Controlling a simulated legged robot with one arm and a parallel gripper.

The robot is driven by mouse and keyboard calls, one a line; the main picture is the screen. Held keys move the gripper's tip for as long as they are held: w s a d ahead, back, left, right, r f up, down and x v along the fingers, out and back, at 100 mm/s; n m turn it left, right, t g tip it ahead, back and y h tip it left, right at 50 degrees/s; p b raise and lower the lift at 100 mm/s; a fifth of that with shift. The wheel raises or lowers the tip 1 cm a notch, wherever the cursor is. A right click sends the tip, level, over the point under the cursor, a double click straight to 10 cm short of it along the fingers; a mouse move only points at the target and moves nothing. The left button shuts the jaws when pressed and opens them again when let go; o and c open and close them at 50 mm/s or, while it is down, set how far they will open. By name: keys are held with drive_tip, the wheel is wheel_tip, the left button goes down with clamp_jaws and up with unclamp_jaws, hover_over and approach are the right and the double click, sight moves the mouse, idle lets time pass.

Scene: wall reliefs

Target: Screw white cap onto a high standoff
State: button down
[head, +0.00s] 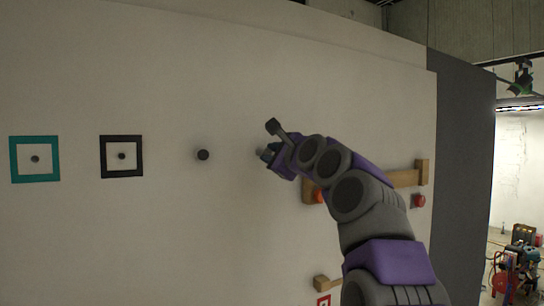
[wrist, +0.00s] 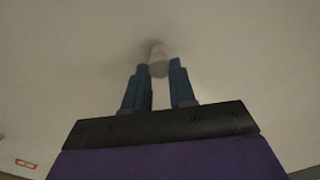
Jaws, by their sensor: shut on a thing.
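My gripper (head: 268,154) is up against the pale wall in the head view, right of centre. In the wrist view its two blue fingers (wrist: 160,72) are shut on the white cap (wrist: 158,58), a short pale cylinder at their tips. The cap's far end is at or very near the wall, where a soft shadow falls. Any standoff behind the cap is hidden, so I cannot tell whether they touch. In the head view my arm and gripper cover most of this spot.
Left of my gripper, a dark round knob (head: 203,155) sticks out from the wall. A wooden rail (head: 405,178) with orange and red knobs (head: 419,201) sits behind my arm.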

drive_tip(key=shift+r, duration=0.15)
drive_tip(key=m, duration=0.5)
drive_tip(key=m, duration=0.5)
drive_tip(key=shift+a, duration=0.15)
drive_tip(key=c, duration=1.1)
unclamp_jaws()
drive_tip(key=shift+s, duration=0.1)
drive_tip(key=shift+c, duration=0.2)
drive_tip(key=shift+f, duration=0.2)
